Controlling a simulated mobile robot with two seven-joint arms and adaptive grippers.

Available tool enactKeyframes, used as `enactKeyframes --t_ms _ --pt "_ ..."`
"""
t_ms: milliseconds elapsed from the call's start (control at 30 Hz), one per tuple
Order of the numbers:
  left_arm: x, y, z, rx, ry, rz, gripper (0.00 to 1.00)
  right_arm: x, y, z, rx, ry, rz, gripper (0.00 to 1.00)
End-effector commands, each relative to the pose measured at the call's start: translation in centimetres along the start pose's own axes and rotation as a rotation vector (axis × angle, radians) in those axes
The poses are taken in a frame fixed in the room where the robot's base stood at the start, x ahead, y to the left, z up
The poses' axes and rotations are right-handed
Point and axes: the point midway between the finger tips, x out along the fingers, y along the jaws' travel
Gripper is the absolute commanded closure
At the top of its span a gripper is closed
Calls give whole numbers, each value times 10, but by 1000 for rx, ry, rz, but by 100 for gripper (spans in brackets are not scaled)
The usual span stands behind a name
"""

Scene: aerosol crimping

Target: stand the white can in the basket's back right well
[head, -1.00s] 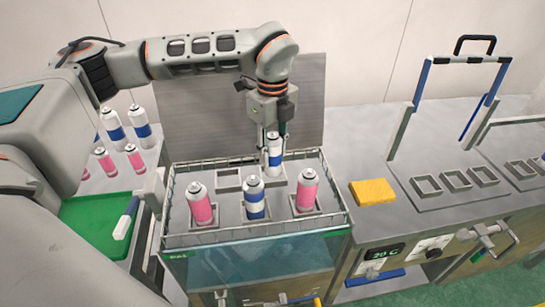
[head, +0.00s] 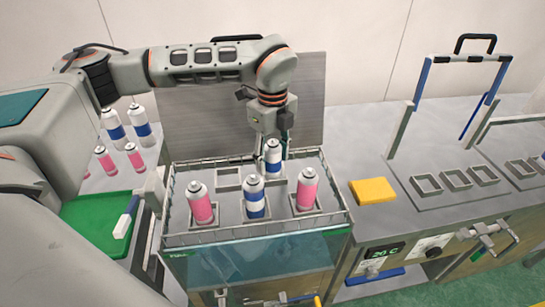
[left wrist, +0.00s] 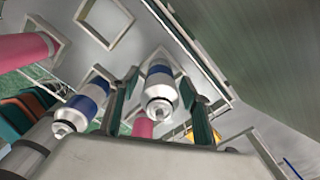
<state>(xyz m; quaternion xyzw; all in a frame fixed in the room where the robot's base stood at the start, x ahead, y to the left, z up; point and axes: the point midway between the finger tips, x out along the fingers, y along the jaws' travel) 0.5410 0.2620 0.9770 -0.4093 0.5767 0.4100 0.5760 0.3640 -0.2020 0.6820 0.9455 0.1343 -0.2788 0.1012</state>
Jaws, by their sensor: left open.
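The white can with a blue band (head: 273,158) stands upright at the back of the wire basket (head: 165,215), right of an empty back well (head: 229,180). Its foot is hidden behind the front cans, so how deep it sits cannot be told. My left gripper (head: 275,152) points down over it, open, with a finger on each side. In the left wrist view the can (left wrist: 160,85) shows between the open fingers (left wrist: 158,108), inside a square well frame. My right gripper is out of view.
In the front row stand a pink can (head: 200,205), another blue-banded white can (head: 254,200) and a second pink can (head: 306,192). A yellow block (head: 373,191) lies right of the basket. More cans (head: 113,126) stand at left, behind a green tray (head: 95,225).

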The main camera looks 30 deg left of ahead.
Motion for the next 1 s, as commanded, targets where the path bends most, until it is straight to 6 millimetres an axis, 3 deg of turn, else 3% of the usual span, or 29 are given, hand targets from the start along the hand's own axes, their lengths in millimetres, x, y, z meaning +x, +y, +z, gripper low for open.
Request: enactKeyframes --t_ms 167,600,800,1000 --pt "-19 -1 0 0 -1 -4 53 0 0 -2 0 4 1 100" --pt "-104 -1 0 0 -1 -4 53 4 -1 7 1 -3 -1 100" --pt "-120 0 0 1 -1 -1 53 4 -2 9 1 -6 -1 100" --pt "-123 0 0 0 0 0 53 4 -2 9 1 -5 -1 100"
